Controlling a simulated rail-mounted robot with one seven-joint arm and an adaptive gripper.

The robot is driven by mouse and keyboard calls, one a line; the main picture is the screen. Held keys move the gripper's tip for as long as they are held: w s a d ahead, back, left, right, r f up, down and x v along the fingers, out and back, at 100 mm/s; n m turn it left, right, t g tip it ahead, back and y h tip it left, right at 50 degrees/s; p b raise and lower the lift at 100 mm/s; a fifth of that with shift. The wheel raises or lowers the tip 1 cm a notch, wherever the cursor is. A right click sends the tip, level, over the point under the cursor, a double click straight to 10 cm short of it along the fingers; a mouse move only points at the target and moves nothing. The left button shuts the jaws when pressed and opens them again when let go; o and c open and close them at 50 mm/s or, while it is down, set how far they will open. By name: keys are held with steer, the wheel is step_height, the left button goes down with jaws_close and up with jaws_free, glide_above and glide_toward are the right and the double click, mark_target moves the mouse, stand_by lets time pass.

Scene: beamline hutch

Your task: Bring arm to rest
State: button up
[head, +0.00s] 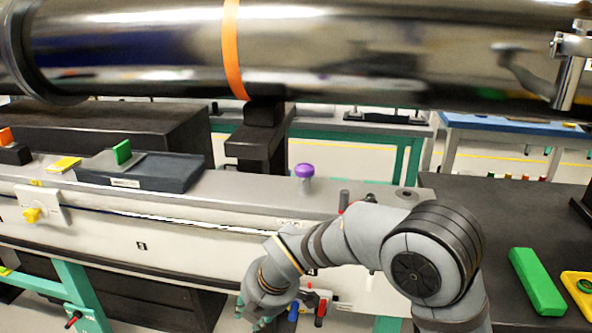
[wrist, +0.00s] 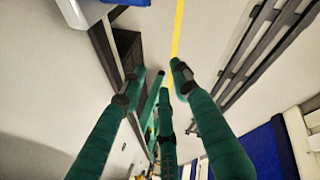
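My grey arm (head: 355,235) bends over the front of the bench, with its wrist low at the bottom middle of the head view. My gripper shows only in part there, at the lower edge. In the wrist view my gripper (wrist: 158,80) has three green fingers with dark joints. The fingers are spread apart, with nothing between them. The floor and a yellow floor line (wrist: 178,30) show beyond the fingertips.
A large steel pipe (head: 320,45) with an orange band spans the top. The bench holds a purple-topped knob (head: 304,172) and a black tray (head: 150,172). A green block (head: 537,281) and yellow tray (head: 578,283) lie on the dark table at right.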

steer(key=s+d+f+m+t+y+b, duration=0.1)
steer(key=s+d+f+m+b, duration=0.1)
steer(key=f+b, duration=0.8)
steer(key=shift+s+d+f+y+b, duration=0.2)
steer(key=shift+s+d+y+b, duration=0.1)
steer(key=shift+s+y+b, duration=0.25)
